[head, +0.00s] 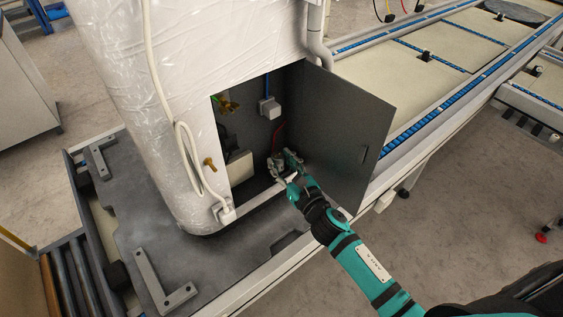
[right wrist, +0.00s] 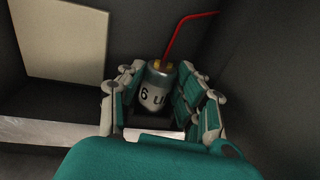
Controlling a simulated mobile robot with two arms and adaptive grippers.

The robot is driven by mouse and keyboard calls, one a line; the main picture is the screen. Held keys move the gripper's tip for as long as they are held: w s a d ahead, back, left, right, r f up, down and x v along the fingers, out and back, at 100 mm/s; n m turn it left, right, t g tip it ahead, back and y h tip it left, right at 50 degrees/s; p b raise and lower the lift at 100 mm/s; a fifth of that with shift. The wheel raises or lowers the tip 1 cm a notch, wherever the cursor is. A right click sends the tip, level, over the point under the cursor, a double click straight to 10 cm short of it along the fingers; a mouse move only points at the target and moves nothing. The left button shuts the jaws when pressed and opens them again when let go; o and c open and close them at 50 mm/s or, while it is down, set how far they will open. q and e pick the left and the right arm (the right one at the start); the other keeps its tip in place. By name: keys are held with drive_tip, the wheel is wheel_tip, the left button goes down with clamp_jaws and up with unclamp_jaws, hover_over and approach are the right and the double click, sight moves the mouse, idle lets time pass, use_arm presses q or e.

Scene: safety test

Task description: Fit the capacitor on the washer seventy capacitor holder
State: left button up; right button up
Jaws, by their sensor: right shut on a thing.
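The capacitor (right wrist: 157,90) shows in the right wrist view as a small grey cylinder with a white label reading "6 u" and brass terminals on top. A red wire rises from it. My right gripper (right wrist: 165,100) is shut on the capacitor, with fingers on both sides of it. In the head view my right gripper (head: 285,168) is inside the open cabinet at the base of the washer (head: 190,60), low near the door's hinge side. The capacitor holder cannot be made out. My left gripper is not in view.
The grey cabinet door (head: 345,130) stands open to the right of my gripper. A white box (head: 269,108) with a blue cable is on the inner wall. A beige panel (right wrist: 65,40) is at the left inside. A white hose (head: 185,150) hangs outside.

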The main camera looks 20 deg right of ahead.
idle(0.3)
drive_tip(key=o, duration=1.2)
drive_tip(key=s, duration=0.4)
drive_tip(key=s+d, duration=0.1)
drive_tip(key=s, duration=0.2)
drive_tip(key=s+d, duration=0.1)
drive_tip(key=s, duration=0.3)
drive_tip(key=shift+s+d, duration=0.2)
drive_tip(key=shift+s, duration=0.15)
